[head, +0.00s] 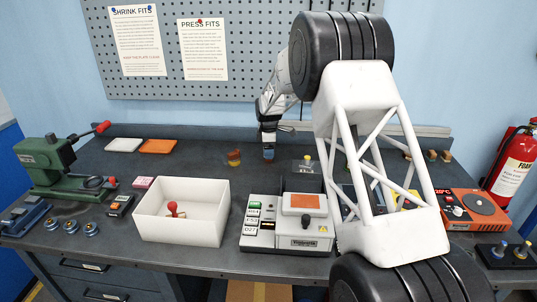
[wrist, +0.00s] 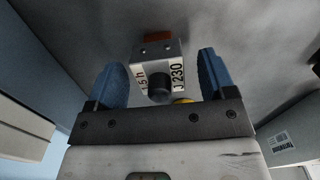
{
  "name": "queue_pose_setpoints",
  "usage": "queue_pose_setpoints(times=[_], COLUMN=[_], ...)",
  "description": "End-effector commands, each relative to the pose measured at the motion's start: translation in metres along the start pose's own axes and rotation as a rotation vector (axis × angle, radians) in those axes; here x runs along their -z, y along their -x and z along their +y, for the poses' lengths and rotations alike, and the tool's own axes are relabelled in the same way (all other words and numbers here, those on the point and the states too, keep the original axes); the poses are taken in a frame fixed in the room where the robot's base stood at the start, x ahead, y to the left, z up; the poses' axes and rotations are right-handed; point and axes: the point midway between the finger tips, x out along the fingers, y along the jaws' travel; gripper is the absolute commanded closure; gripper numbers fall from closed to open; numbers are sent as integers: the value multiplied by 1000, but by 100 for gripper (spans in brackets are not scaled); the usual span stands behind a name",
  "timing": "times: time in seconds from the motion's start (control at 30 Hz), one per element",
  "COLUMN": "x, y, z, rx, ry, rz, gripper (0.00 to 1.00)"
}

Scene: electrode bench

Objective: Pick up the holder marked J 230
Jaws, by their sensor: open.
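The holder marked J 230 (wrist: 177,75) shows in the wrist view as a pale block with a dark round knob facing the camera. Its side labels read "J 230" and, less clearly, "15 h". A brown-orange piece (wrist: 158,38) shows at its far end. My gripper (wrist: 160,64) is open, with one blue finger on each side of the holder and a visible gap to both. How deep the holder sits between them I cannot tell. In the head view my gripper (head: 268,154) points down over the back middle of the bench; I cannot make out the holder there.
A small amber item (head: 233,158) stands just left of my gripper, and a yellow-topped item (head: 307,164) to its right. A white bin (head: 180,231) with a red-handled stamp and a grey device (head: 287,241) stand in front. A green press (head: 60,167) is at left.

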Motion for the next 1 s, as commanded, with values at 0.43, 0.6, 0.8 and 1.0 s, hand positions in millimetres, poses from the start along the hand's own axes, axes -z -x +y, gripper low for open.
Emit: queue_pose_setpoints(times=[0.43, 0.6, 0.8, 1.0], x=[0, 0, 0, 0], y=[-10, -10, -10, -10], z=[0, 0, 0, 0], rx=[-1, -1, -1, -1], ry=[0, 0, 0, 0], rz=[0, 0, 0, 0], gripper=[23, 23, 37, 68])
